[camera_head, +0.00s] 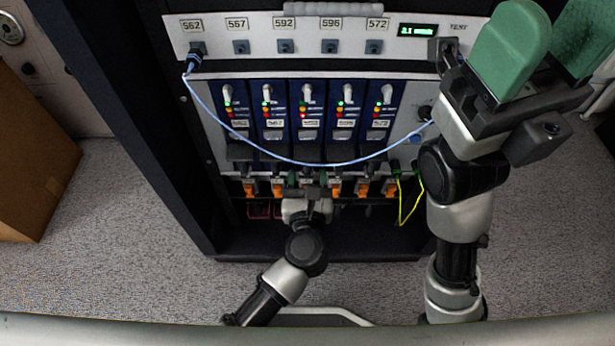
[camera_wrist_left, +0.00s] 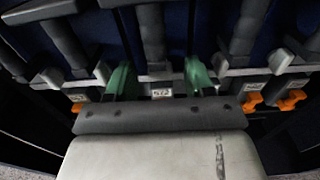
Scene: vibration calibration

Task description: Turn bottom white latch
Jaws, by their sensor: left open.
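My left gripper (camera_head: 307,184) is at the lower edge of the rack's module row, in front of the middle module. In the left wrist view its two green fingers (camera_wrist_left: 160,80) are apart, on either side of a small numbered label (camera_wrist_left: 160,93), with nothing visibly held. Light grey-white latches show along the bottom of the modules, one right of the fingers (camera_wrist_left: 280,61) and one to the left (camera_wrist_left: 101,72). The bottom latch at my gripper is partly hidden by it. White upper latches (camera_head: 307,93) stand on the modules. My right gripper (camera_head: 552,55) is open at the upper right.
A blue cable (camera_head: 290,160) sags across the modules from the top-left socket to the right side. Orange clips (camera_head: 250,188) line the bottom row, also in the wrist view (camera_wrist_left: 292,100). A yellow-green cable (camera_head: 408,210) hangs at right. A cardboard box (camera_head: 35,150) stands left.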

